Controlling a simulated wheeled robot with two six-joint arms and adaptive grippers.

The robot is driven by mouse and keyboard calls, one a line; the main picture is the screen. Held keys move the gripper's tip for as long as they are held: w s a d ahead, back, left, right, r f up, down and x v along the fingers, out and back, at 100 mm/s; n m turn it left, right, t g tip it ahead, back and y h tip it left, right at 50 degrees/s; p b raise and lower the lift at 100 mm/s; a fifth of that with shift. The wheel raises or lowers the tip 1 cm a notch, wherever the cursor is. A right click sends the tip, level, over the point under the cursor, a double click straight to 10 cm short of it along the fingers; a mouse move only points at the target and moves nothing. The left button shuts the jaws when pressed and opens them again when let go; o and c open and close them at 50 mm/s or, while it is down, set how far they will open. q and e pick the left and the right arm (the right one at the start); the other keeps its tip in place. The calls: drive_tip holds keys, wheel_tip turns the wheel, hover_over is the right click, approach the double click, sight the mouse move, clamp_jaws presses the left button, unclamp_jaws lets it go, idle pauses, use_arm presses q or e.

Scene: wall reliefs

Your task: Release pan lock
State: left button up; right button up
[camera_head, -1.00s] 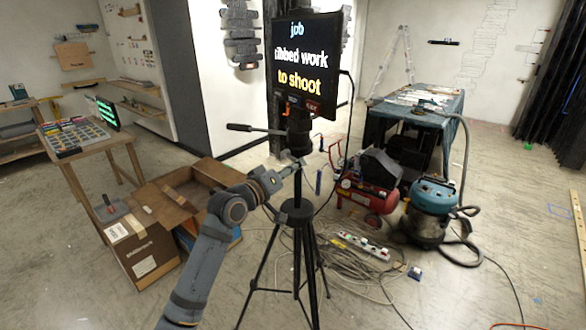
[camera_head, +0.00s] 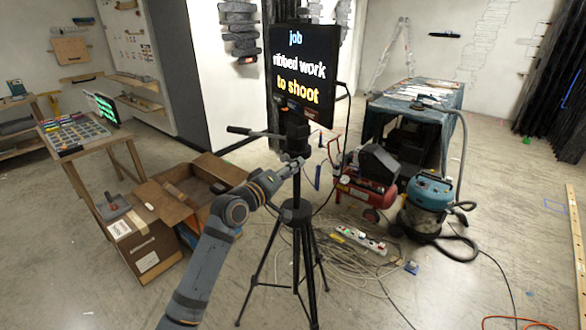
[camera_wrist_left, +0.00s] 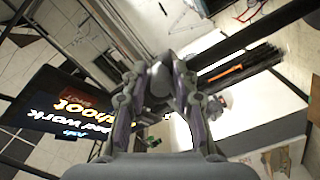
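A black tripod (camera_head: 297,212) stands upright with a monitor (camera_head: 303,68) on top, its screen lit with text. A pan handle (camera_head: 239,130) sticks out to the left from the dark tripod head (camera_head: 296,136). My left gripper (camera_head: 295,163) is at the tripod just below the head. In the left wrist view, a rounded grey part (camera_wrist_left: 160,80), perhaps the lock knob, lies between the fingers of my left gripper (camera_wrist_left: 158,68). Whether the fingers press on it cannot be told. The monitor also shows in the left wrist view (camera_wrist_left: 50,112). My right gripper is not in view.
An open cardboard box (camera_head: 150,245) stands at the left, below a table (camera_head: 70,155). A red compressor (camera_head: 362,186), a teal vacuum (camera_head: 433,195) and a power strip (camera_head: 360,240) with coiled cables lie to the right. The floor at the far right is mostly clear.

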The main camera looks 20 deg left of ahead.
use_arm(q)
drive_tip(key=shift+o, duration=1)
drive_tip(key=shift+r, duration=0.25)
drive_tip(key=shift+f, duration=0.1)
drive_tip(key=shift+a, duration=0.1)
drive_tip(key=shift+s+a+f, duration=0.1)
drive_tip(key=shift+s+a, duration=0.05)
drive_tip(key=shift+s, duration=0.1)
drive_tip(key=v, duration=0.7)
